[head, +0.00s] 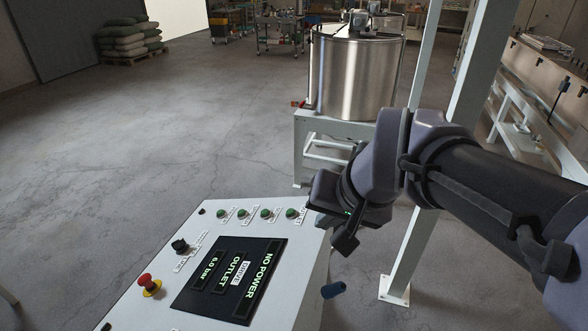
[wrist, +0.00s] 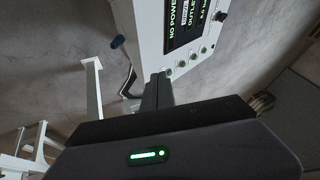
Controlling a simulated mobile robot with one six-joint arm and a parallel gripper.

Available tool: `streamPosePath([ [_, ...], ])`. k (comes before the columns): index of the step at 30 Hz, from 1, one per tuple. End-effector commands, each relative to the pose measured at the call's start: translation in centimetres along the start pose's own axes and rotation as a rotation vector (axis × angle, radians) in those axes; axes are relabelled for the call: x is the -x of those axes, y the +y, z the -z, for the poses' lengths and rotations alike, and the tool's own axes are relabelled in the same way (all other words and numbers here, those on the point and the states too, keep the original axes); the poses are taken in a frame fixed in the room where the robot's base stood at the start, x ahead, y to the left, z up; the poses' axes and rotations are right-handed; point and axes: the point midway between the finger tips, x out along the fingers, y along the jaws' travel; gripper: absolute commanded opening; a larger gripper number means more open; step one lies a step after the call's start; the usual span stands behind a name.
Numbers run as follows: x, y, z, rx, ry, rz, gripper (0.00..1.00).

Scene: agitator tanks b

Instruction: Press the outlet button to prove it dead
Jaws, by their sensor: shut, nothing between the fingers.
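A pale control panel (head: 130,300) stands in front of me with a row of several green buttons (head: 243,212) along its far edge. Their small labels are too blurred to read, so I cannot tell which is the outlet button. The dark screen (head: 230,280) shows "NO POWER", "OUTLET" and "6.0 bar". My gripper (head: 312,207) is over the panel's far right corner, beside the rightmost button (head: 291,213). In the wrist view the shut fingers (wrist: 160,78) point toward the end button (wrist: 167,71); whether they touch it is unclear.
A red emergency-stop knob (head: 148,282) and a black selector (head: 180,245) sit on the panel's left. A blue handle (head: 333,290) sticks out at its right side. A steel tank (head: 350,75) on a white stand and a white post (head: 408,240) stand beyond.

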Motion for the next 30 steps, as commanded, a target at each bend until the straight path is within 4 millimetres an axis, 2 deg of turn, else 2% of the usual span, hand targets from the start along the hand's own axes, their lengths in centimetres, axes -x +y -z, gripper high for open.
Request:
streamPosePath([
  [1,-0.9,-0.9,2.0,0.018,-0.01,0.002,0.0],
  [5,-4.8,-3.4,7.3,0.075,-0.022,0.013,0.0],
  [6,-6.3,-4.1,8.7,0.092,-0.026,0.016,0.0],
  [9,-10.5,-5.8,11.9,0.135,-0.036,0.025,0.0],
  [12,-15.0,-7.1,14.1,0.176,-0.044,0.032,0.0],
  [15,-18.9,-8.1,15.4,0.209,-0.049,0.039,0.0],
  [19,-22.3,-8.7,16.1,0.237,-0.053,0.043,0.0],
  [23,-23.7,-8.9,16.4,0.247,-0.053,0.046,0.0],
  [30,-23.8,-8.9,16.3,0.248,-0.054,0.046,0.0],
])
